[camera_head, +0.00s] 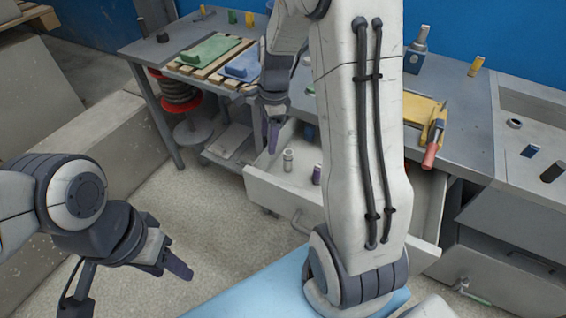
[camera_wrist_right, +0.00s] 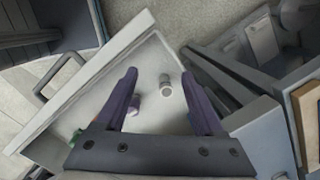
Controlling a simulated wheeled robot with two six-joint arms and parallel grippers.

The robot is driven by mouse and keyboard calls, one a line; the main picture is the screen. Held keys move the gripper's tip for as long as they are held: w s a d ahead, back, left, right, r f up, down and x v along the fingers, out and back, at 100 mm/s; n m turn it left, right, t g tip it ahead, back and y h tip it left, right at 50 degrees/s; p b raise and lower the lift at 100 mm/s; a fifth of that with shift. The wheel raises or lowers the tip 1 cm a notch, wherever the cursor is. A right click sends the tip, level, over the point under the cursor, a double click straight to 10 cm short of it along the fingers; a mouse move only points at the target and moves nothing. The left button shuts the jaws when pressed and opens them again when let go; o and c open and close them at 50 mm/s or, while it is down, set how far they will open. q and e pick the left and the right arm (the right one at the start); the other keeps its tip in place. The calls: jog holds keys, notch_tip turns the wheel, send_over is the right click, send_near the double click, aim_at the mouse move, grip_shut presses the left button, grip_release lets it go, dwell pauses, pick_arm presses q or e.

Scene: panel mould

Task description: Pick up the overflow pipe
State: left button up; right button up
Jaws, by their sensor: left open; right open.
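An open light-grey drawer (camera_head: 262,190) holds a short grey cylinder (camera_head: 288,160) and a purple cylinder with a pale end (camera_head: 316,174). Either could be the overflow pipe; I cannot tell which. In the right wrist view the grey cylinder (camera_wrist_right: 166,85) stands just ahead, between the lines of the two fingers, and the purple one (camera_wrist_right: 134,106) is beside the left finger. My right gripper (camera_head: 272,128) is open, points down and is apart from the grey cylinder, above the drawer. My left gripper (camera_head: 174,254) is open and empty over the floor at lower left.
The drawer's walls (camera_wrist_right: 78,97) surround the cylinders. Above it is a grey workbench (camera_head: 455,110) with green (camera_head: 208,50) and blue (camera_head: 243,65) panels and a red-handled tool (camera_head: 431,152). My right arm hides part of the drawer. Floor is clear at left.

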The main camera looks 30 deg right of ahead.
aim_at(287, 160)
jog(key=d+f+m, duration=0.1)
jog(key=d, duration=0.1)
jog(key=d+f+m, duration=0.2)
jog(key=w+d+f+m+b, duration=0.1)
jog(key=d+m, duration=0.1)
jog(key=d, duration=0.1)
jog(key=shift+f, duration=0.4)
notch_tip(287, 160, down, 4)
jog(key=shift+a+r, duration=0.15)
jog(key=shift+w+f+b, duration=0.2)
jog(key=shift+f+b, duration=0.5)
jog(key=shift+f, duration=2.35)
pick_arm(q)
notch_tip(287, 160, down, 3)
jog(key=shift+f, duration=0.1)
pick_arm(e)
grip_shut()
